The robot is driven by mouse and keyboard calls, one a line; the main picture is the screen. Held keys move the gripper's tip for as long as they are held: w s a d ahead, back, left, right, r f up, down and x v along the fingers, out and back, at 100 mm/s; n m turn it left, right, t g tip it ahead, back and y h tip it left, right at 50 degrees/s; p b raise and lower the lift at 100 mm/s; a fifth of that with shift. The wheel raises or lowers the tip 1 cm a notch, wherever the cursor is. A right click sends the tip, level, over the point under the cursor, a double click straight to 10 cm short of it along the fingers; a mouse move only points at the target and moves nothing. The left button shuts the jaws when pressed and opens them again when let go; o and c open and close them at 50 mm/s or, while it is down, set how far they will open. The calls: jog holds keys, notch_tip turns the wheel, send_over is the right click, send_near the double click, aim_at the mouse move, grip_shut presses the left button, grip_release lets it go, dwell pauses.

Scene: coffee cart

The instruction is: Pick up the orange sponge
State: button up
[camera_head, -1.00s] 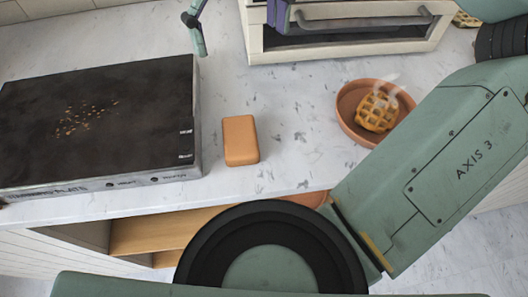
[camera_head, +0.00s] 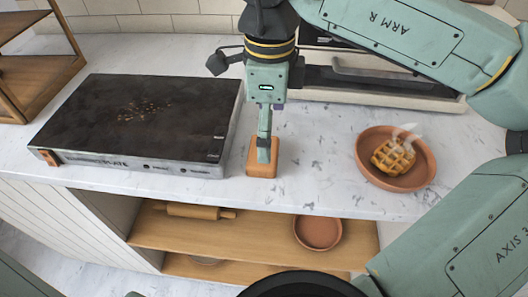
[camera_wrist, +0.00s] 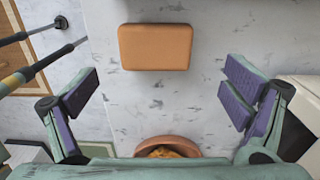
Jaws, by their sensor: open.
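The orange sponge (camera_head: 262,171) lies flat on the marble counter, just right of the black griddle. It shows whole near the top middle of the wrist view (camera_wrist: 155,47). My gripper (camera_head: 264,154) points down over the sponge in the head view, and its near finger hides part of it. In the wrist view my gripper (camera_wrist: 162,83) is open, with purple-padded fingers spread wide to left and right. Nothing is between the fingers, and the sponge lies ahead of them in that picture. The exact height of the fingertips above the sponge is hard to tell.
The black griddle (camera_head: 120,105) stands close on the left. A terracotta plate (camera_head: 425,168) with a waffle (camera_head: 392,156) is to the right. A light-coloured oven (camera_head: 385,93) is behind. The counter's front edge is near the sponge, with a wooden shelf (camera_head: 270,240) below.

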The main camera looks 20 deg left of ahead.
jog(key=f, duration=0.1)
jog(key=f+p, duration=0.1)
jog(key=f, duration=0.3)
jog(key=shift+s+a+f+p, duration=0.1)
jog(key=shift+s+a+p, duration=0.05)
jog(key=shift+s+p, duration=0.2)
jog(key=c, duration=0.9)
